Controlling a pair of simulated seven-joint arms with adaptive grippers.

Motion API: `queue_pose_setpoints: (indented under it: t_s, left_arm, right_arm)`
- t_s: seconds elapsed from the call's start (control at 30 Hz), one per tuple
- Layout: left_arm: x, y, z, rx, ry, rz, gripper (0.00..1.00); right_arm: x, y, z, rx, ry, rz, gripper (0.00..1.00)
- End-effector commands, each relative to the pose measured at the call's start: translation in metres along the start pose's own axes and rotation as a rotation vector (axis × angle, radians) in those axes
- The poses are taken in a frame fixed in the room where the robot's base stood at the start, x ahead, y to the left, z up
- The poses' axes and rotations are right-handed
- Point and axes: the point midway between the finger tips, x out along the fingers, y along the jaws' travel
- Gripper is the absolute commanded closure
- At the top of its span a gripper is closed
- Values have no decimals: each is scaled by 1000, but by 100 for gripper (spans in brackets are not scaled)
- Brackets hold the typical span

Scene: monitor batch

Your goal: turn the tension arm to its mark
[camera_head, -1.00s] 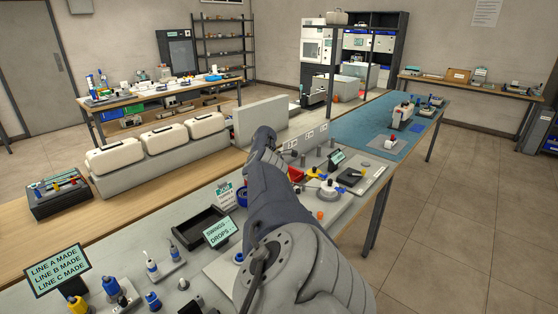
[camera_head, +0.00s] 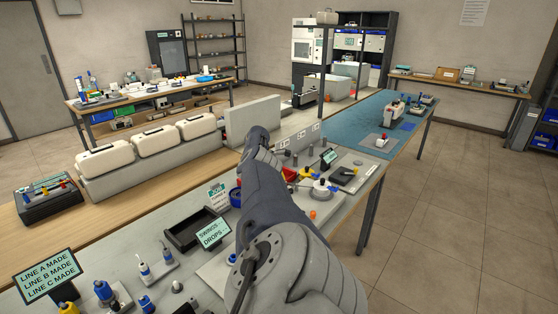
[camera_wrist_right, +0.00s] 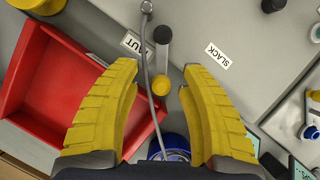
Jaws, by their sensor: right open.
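In the right wrist view, a short dark lever with a yellow round knob (camera_wrist_right: 162,86) and a grey cap (camera_wrist_right: 162,36) looks like the tension arm. It lies between a partly hidden label ending in "UT" (camera_wrist_right: 132,42) and a "SLACK" label (camera_wrist_right: 217,55). My right gripper (camera_wrist_right: 160,80) is open, its yellow fingers on either side of the knob in the picture, with gaps at both sides. I cannot tell the height between them. A thin grey cord or rod (camera_wrist_right: 147,60) runs past the lever, between the fingers. In the head view, my arm hides this spot. My left gripper is not in view.
A red bin (camera_wrist_right: 40,85) lies left of the fingers, partly beneath the left one. A blue round part (camera_wrist_right: 170,145) sits below. In the head view, a black tray (camera_head: 183,242) and a "SWINGS... DROPS..." sign (camera_head: 213,233) stand left of my arm.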

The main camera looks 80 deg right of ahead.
Motion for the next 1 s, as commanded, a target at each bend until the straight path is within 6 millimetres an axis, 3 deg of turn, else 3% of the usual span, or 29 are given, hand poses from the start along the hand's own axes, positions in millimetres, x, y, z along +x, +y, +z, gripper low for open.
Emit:
queue_pose_setpoints:
  t_s: [0.33,0.8,1.0]
  left_arm:
    - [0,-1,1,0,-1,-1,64]
    - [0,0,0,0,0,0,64]
    - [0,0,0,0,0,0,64]
  right_arm:
    - [-12,0,-2,0,3,0,58]
    - [-86,0,0,0,5,0,58]
    - [-106,0,0,0,3,0,58]
